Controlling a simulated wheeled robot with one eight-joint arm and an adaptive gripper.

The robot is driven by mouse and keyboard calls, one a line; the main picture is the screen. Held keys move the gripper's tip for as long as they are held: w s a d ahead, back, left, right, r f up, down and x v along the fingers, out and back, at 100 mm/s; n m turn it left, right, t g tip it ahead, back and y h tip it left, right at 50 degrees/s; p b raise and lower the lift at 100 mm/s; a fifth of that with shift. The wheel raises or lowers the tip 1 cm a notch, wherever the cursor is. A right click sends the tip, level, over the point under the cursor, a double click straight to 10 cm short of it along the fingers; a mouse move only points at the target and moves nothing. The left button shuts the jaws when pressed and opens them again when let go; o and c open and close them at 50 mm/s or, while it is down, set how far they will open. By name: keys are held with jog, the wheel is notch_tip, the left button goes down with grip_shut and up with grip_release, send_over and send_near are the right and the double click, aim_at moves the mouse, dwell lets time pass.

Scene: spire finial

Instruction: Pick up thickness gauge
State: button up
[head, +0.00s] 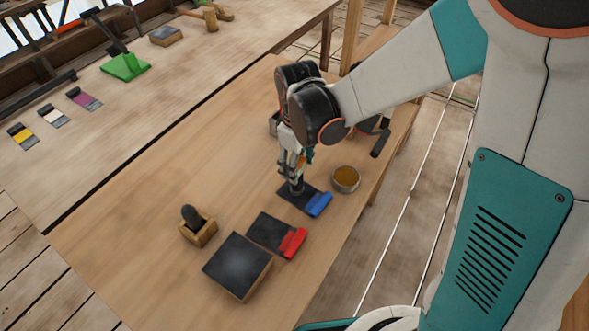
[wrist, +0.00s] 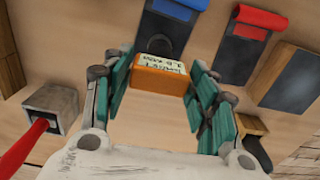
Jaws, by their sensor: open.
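An orange block with a white lettered label (wrist: 161,74) shows in the wrist view; I take it to be the thickness gauge, but cannot be sure. It lies between the tips of my gripper (wrist: 160,90), with gaps on both sides. A dark rounded part shows just beyond it, over a dark plate with a blue handle (wrist: 178,8). In the head view my gripper (head: 292,172) points down near the plate with the blue handle (head: 319,204). Its fingers are open.
A plate with a red handle (head: 293,243), a dark-topped block (head: 237,265) and a small wooden holder (head: 198,232) are in front. A bowl of amber contents (head: 345,178) stands at the right edge. A grey box (wrist: 52,106) is left in the wrist view. The table's left is clear.

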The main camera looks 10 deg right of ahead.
jog(key=shift+f+b, duration=1.05)
jog(key=shift+f, duration=2.1)
jog(key=c, duration=0.9)
